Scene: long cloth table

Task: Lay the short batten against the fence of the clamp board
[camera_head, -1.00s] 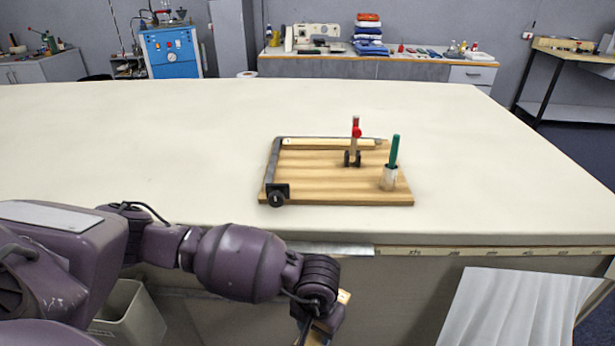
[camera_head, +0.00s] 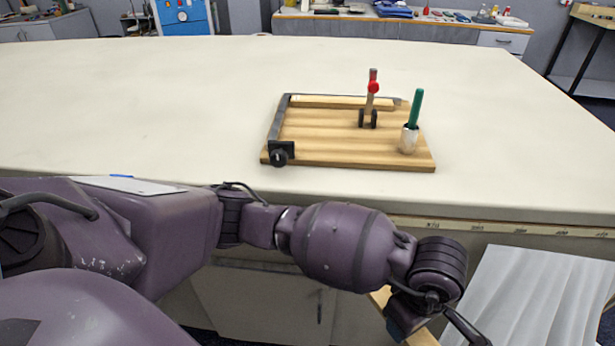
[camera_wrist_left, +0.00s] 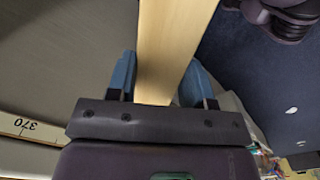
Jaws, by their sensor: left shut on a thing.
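My left gripper (camera_wrist_left: 155,80) is shut on the short batten (camera_wrist_left: 172,40), a pale flat wooden strip between its blue fingers in the left wrist view. In the head view the batten (camera_head: 380,297) shows partly behind my left wrist, low in front of the table's front edge and off the tabletop. The clamp board (camera_head: 330,148) lies on the table, apart from the batten. A dark metal fence (camera_head: 279,121) runs along its left side and back. A pale strip (camera_head: 340,101) lies along the back. A clamp with a red knob (camera_head: 373,87) stands upright there. My right gripper is not visible.
The table (camera_head: 150,100) is clear left of the board. White sheets (camera_head: 540,300) hang or lie below the front edge.

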